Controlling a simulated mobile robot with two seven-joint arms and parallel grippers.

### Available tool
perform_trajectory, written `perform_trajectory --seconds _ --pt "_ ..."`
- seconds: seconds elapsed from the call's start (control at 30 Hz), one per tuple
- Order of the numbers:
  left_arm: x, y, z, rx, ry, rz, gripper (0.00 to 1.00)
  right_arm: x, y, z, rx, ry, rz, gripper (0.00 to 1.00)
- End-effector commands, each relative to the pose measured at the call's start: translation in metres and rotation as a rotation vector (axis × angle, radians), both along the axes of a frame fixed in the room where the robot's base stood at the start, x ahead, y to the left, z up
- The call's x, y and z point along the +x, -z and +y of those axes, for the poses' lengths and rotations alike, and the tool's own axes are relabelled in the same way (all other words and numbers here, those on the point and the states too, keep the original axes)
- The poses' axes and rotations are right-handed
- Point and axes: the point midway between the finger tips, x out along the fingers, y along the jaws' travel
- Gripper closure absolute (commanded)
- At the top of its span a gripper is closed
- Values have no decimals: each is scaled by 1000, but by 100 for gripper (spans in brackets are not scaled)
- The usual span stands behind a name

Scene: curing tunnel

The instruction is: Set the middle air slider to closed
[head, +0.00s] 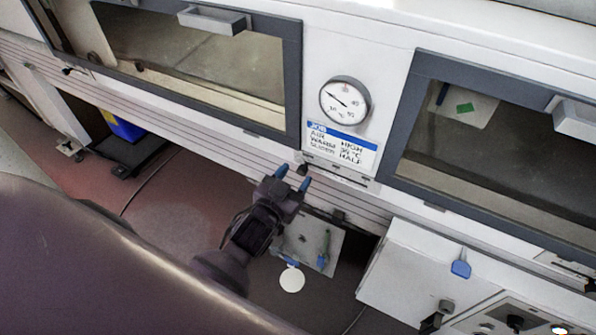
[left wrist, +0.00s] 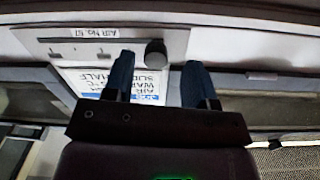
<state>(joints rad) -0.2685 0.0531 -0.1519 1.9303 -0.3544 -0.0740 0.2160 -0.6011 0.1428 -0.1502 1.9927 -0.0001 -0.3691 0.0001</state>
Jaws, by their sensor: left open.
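The middle air slider's dark knob (head: 302,168) sits on a pale plate (head: 340,172) below the dial and the job card. In the left wrist view the knob (left wrist: 155,53) shows between my two blue fingertips, with the plate (left wrist: 140,38) behind it. The plate carries a small printed label and some short marks, all upside down there. My left gripper (head: 293,178) is open, its fingers on either side of the knob; I cannot tell whether they touch it. In the left wrist view the gripper (left wrist: 158,80) shows no grip on it. My right gripper is not in view.
A round dial (head: 345,101) sits above a job card (head: 340,147) that seems to read slider half. Dark-framed windows (head: 292,80) and (head: 410,110) flank it. Below are a grey plate (head: 325,245), a white disc (head: 291,279) and a white box (head: 410,270) with a blue handle (head: 460,268).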

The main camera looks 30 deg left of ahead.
Motion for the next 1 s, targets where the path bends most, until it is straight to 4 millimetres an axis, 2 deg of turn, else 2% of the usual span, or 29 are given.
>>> perform_trajectory --seconds 0.1,0.3,0.5,0.7,1.0 --pt "-22 1 2 0 -2 4 48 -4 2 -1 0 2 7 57" --pt "-55 1 4 0 -1 3 48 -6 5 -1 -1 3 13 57" --pt "-77 0 5 0 -1 1 48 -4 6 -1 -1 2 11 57" --pt "-84 0 5 0 -1 0 48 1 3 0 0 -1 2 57" --pt "-85 0 5 0 -1 0 48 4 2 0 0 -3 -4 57"
